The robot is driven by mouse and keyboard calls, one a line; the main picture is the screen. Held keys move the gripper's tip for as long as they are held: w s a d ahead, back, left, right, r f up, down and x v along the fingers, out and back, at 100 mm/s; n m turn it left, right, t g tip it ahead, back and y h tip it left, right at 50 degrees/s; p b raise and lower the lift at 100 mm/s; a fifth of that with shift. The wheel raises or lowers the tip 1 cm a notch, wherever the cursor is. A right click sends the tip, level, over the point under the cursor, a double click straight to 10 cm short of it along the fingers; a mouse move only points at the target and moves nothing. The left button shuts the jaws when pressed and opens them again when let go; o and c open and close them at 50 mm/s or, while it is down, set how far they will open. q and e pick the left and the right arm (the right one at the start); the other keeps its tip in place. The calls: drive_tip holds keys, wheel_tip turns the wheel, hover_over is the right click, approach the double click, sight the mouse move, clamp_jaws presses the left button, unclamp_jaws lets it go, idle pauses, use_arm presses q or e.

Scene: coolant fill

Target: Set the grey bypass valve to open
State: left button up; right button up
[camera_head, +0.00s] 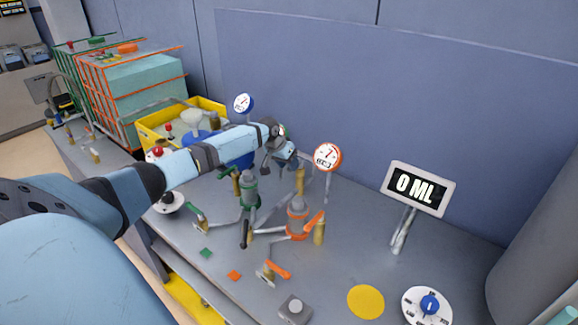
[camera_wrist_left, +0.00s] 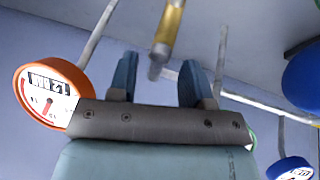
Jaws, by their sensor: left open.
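My left gripper (camera_head: 285,165) reaches in from the left over the back of the pipework. In the left wrist view its two blue fingers (camera_wrist_left: 155,85) are apart with nothing held. A brass cylinder with a grey end (camera_wrist_left: 168,35) shows ahead, in line with the gap and not gripped. In the head view a brass piece (camera_head: 300,180) stands just right of the gripper. A dark grey lever (camera_head: 245,233) sits between the green-collared fitting (camera_head: 249,190) and orange-collared fitting (camera_head: 297,215); I cannot tell whether it is the grey bypass valve. My right gripper is not in view.
An orange-rimmed gauge (camera_head: 328,157) stands close right of the gripper, a blue-rimmed gauge (camera_head: 243,103) behind it. A yellow bin (camera_head: 150,135) is left. The 0 ML display (camera_head: 418,188), yellow disc (camera_head: 365,301) and dial (camera_head: 428,305) are right. Table around the display is clear.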

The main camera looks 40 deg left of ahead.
use_arm(q)
drive_tip(key=b+v, duration=0.1)
drive_tip(key=v, duration=1.1)
drive_tip(key=shift+s+r, duration=0.2)
drive_tip(key=shift+r, duration=0.05)
